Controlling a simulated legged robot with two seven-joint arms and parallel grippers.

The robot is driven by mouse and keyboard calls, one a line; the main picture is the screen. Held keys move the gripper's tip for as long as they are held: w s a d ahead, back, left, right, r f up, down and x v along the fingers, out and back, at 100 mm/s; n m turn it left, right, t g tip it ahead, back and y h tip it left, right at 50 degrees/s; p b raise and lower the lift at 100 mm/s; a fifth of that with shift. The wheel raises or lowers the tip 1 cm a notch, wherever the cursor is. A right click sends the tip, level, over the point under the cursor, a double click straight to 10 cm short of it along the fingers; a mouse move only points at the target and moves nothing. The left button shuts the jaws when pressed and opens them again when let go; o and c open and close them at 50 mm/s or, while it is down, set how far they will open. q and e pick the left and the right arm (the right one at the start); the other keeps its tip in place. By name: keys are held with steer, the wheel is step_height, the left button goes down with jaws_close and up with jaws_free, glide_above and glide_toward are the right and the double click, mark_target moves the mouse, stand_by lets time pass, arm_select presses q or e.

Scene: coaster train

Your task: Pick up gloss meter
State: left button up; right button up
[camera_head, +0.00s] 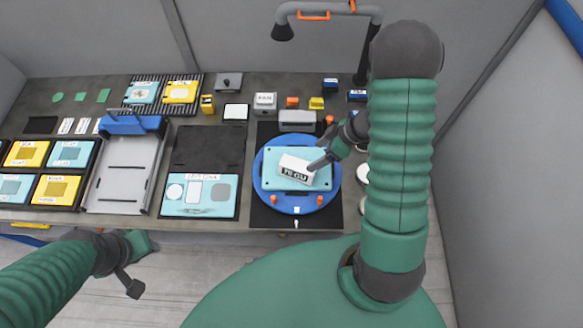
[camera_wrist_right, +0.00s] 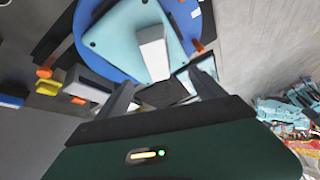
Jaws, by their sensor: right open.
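The gloss meter appears to be the white box with a dark "70 GU" display (camera_head: 296,169). It lies on a light blue plate (camera_head: 281,156) on a round blue turntable (camera_head: 266,196). In the right wrist view the white box (camera_wrist_right: 153,55) stands out ahead, between the lines of the two fingers. My right gripper (camera_head: 322,157) is over the right side of the plate, close to the box's right end. It is open and empty; contact with the box cannot be told. My left gripper (camera_head: 138,264) is off the bench's front edge, with its jaw opening unclear.
A blue-handled grey tray (camera_head: 117,174) and a black case with a light blue panel (camera_head: 199,208) lie left of the turntable. Orange pegs (camera_head: 274,199) stand around the plate. A grey lamp arm (camera_head: 330,8) arches over the back. Small blocks line the bench rear.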

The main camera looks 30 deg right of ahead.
mark_target(299, 164)
steer(key=x, duration=0.6)
steer(key=shift+w+d+f, duration=0.15)
steer(key=shift+w+d, duration=0.05)
steer(key=shift+d, duration=0.1)
steer(key=p+x, duration=0.1)
steer(key=x, duration=0.4)
steer(key=shift+a+f, duration=0.15)
steer(key=shift+a, duration=0.15)
steer(key=shift+w+f, duration=0.2)
steer(key=shift+d, duration=0.2)
steer(key=c, duration=0.6)
steer(key=shift+a, duration=0.15)
jaws_close()
